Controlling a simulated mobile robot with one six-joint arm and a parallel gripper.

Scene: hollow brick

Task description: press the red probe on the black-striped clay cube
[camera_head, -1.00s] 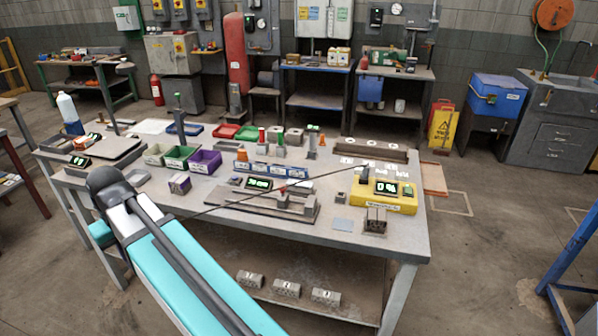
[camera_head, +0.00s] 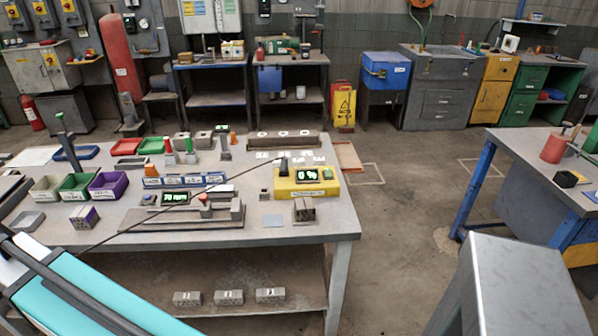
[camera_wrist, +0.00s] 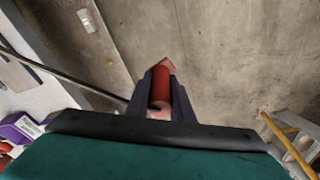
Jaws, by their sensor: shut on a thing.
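The head view shows my teal arm at the lower left, but not the gripper. A small cube with dark stripes (camera_head: 84,217) sits on the workbench (camera_head: 180,236) at the left. A brownish cube with dark markings (camera_head: 304,210) sits near the right front edge. I cannot tell for sure which is the black-striped clay cube.
A yellow instrument with a display (camera_head: 306,182) stands at the bench's right, beside a grey fixture (camera_head: 185,216). Coloured bins (camera_head: 108,185) stand at the left. A grey metal surface (camera_head: 510,290) blocks the lower right. Floor (camera_head: 400,210) is clear between the benches.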

